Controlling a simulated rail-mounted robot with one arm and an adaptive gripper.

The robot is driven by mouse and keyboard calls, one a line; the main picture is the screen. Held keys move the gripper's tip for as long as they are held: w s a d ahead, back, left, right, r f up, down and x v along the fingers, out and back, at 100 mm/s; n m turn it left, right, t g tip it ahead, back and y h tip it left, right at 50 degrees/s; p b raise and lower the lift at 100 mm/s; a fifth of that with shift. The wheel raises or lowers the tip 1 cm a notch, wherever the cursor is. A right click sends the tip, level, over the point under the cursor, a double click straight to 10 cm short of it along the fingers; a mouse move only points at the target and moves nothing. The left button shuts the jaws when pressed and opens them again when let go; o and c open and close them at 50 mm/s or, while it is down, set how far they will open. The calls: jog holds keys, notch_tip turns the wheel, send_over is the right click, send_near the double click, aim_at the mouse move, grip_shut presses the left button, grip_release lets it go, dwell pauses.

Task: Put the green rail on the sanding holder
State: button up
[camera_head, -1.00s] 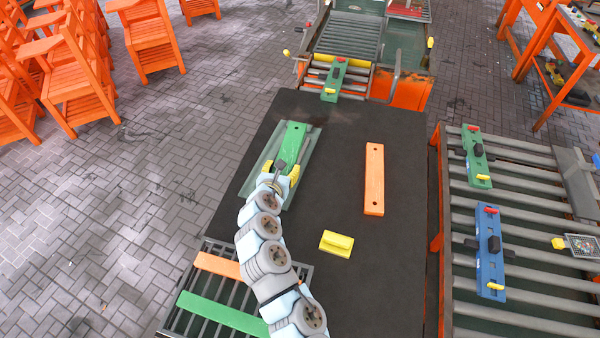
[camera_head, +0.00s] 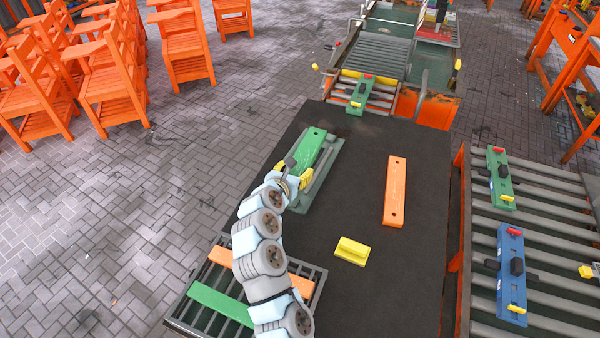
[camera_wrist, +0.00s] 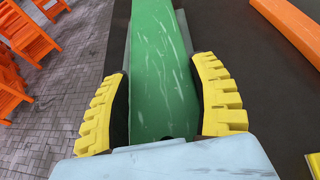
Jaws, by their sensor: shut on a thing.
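The green rail (camera_head: 311,146) is a long, scuffed bar with a hole near its far end. It is over the left part of a flat grey-green plate (camera_head: 327,165), which looks like the sanding holder, on the dark table. I cannot tell whether rail and plate touch. My gripper (camera_head: 293,173) is shut on the rail near its near end. In the wrist view the yellow, ridged fingers of my gripper (camera_wrist: 163,105) stand on both sides of the rail (camera_wrist: 163,65). The rail's near end is hidden by the gripper.
An orange rail (camera_head: 395,190) and a yellow block (camera_head: 352,250) lie on the table (camera_head: 375,295). A slatted rack (camera_head: 185,322) holds green and orange bars at lower left. A roller conveyor (camera_head: 560,245) with green and blue fixtures stands right. Orange chairs stand far left.

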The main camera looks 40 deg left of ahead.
jog(key=w, duration=0.1)
jog(key=w+a+f, duration=0.1)
jog(key=w+a, duration=0.1)
jog(key=shift+w+a+f+b, duration=0.2)
jog(key=shift+f+b, duration=0.1)
jog(key=shift+b, duration=0.05)
jog(key=shift+w+a+f+b, duration=0.4)
jog(key=shift+w+a+f, duration=0.25)
jog(key=shift+f, duration=0.4)
jog(key=shift+w+a+f+b, duration=0.45)
jog(key=shift+w+f, duration=0.45)
jog(key=shift+f, duration=0.2)
jog(key=shift+w+a+f+b, duration=0.45)
jog(key=shift+w+f, duration=0.3)
jog(key=shift+f, duration=0.3)
jog(key=shift+f+b, duration=0.7)
jog(key=shift+f, duration=0.7)
jog(key=o, duration=1.3)
jog(key=shift+f, duration=0.15)
jog(key=shift+c, duration=0.2)
jog(key=shift+r, duration=0.2)
